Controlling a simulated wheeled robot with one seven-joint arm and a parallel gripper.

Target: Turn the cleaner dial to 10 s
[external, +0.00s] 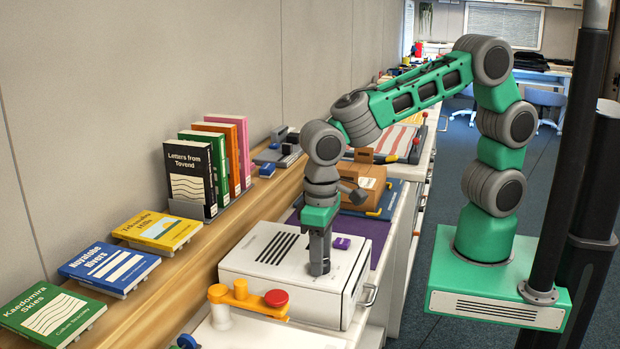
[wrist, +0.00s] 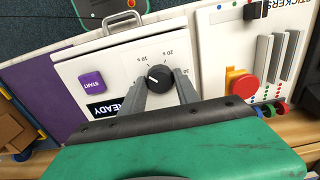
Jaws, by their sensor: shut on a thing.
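The cleaner is a white box (external: 262,272) on the counter; its top panel (wrist: 80,62) fills the middle of the wrist view. Its dark round dial (wrist: 159,78) has marks labelled 10 s, 20 s and 30 s around it. A small white mark on the dial sits on its left side, near the 10 s side; I cannot tell whether it lines up exactly. My gripper (external: 319,268) points down onto the panel with one finger on each side of the dial, shut on it. The fingers hide the dial in the external view.
A purple START button (wrist: 91,82) and a READY display (wrist: 117,107) are on the panel. A red-and-yellow part (wrist: 243,85) stands beside the cleaner. Books (external: 190,172) line the wooden ledge. A cardboard box (external: 362,186) lies beyond the cleaner.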

